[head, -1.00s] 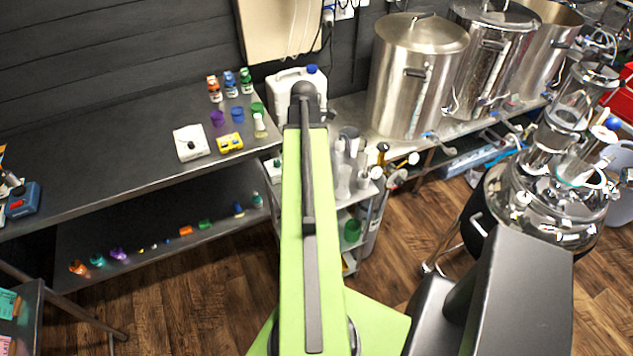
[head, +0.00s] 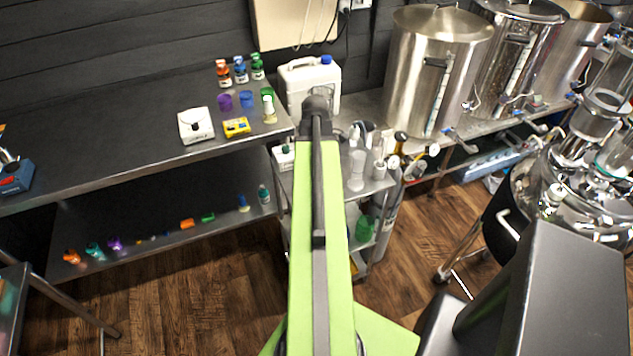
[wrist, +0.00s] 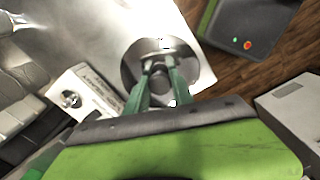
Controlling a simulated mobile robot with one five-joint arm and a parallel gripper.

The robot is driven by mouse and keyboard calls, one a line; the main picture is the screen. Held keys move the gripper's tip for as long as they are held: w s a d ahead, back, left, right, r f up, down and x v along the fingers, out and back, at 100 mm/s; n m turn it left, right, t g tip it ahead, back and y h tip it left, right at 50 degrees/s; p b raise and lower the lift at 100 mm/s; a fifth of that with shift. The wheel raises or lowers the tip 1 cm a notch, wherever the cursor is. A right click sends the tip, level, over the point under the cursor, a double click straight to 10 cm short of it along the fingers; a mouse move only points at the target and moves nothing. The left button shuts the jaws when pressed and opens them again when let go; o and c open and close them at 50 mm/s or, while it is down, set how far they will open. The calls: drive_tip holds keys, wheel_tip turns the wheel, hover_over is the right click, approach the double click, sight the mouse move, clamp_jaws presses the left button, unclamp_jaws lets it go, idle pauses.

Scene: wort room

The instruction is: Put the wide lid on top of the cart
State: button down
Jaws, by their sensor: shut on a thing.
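In the wrist view my gripper (wrist: 160,65) has its two green fingers closed on the knob of a round grey metal lid (wrist: 130,70). The lid's rim shows around the fingers, over a bright, shiny surface. I cannot tell whether the lid touches that surface. The cart (head: 376,188), a small grey metal shelf unit, is in the head view beyond my green arm, right of the long bench. Clear glassware stands on its top, and my arm hides part of it. My gripper and the lid do not show in the head view.
The dark bench (head: 150,160) at left holds bottles, cups, a white scale (head: 196,126) and a yellow device (head: 236,127). A white canister (head: 300,88) stands behind the cart. Tall steel pots (head: 425,75) line the back right. A glass-and-steel still (head: 590,170) stands at right. Wood floor (head: 410,255) is open between.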

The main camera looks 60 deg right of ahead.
drive_tip(key=shift+f+b, duration=1.65)
drive_tip(key=shift+f, duration=0.25)
drive_tip(key=c, duration=1.1)
unclamp_jaws()
drive_tip(key=shift+r, duration=0.15)
wheel_tip(320, 180, up, 12)
drive_tip(key=p, duration=1.2)
drive_tip(key=shift+r+p, duration=0.2)
drive_tip(key=shift+p, duration=0.15)
drive_tip(key=shift+f, duration=0.15)
